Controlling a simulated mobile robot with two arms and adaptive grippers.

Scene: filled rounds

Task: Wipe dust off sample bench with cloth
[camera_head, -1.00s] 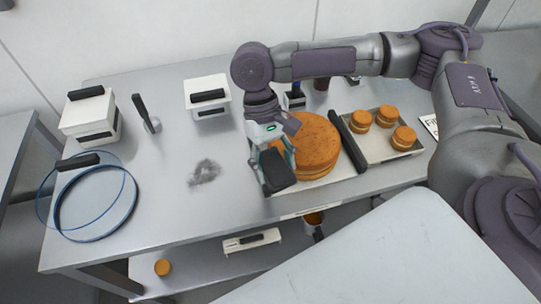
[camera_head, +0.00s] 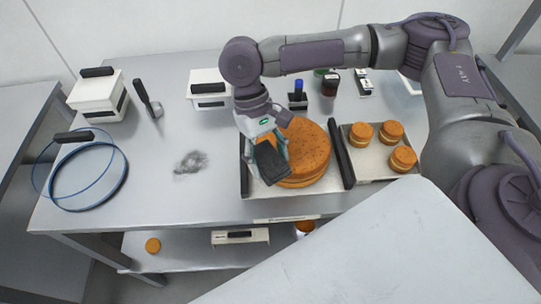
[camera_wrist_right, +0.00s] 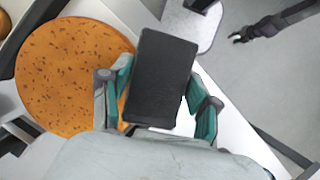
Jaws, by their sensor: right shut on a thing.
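A grey smudge of dust (camera_head: 191,162) lies on the grey metal bench (camera_head: 150,200), left of a tray. My right gripper (camera_head: 268,150) is shut on a dark, flat rectangular piece, seemingly the folded cloth (camera_head: 273,165). The cloth also shows in the right wrist view (camera_wrist_right: 161,78), between the two fingers (camera_wrist_right: 158,100). The gripper and cloth are over the left part of the tray, in front of the large orange-brown round (camera_head: 308,150), which they partly hide. They are to the right of the dust.
The tray (camera_head: 246,190) with the big round has a black handle at right; a second tray (camera_head: 372,175) holds three small rounds. White boxes (camera_head: 97,98), a black-handled tool (camera_head: 147,98) and blue-rimmed rings (camera_head: 120,185) stand left. Bare bench surrounds the dust.

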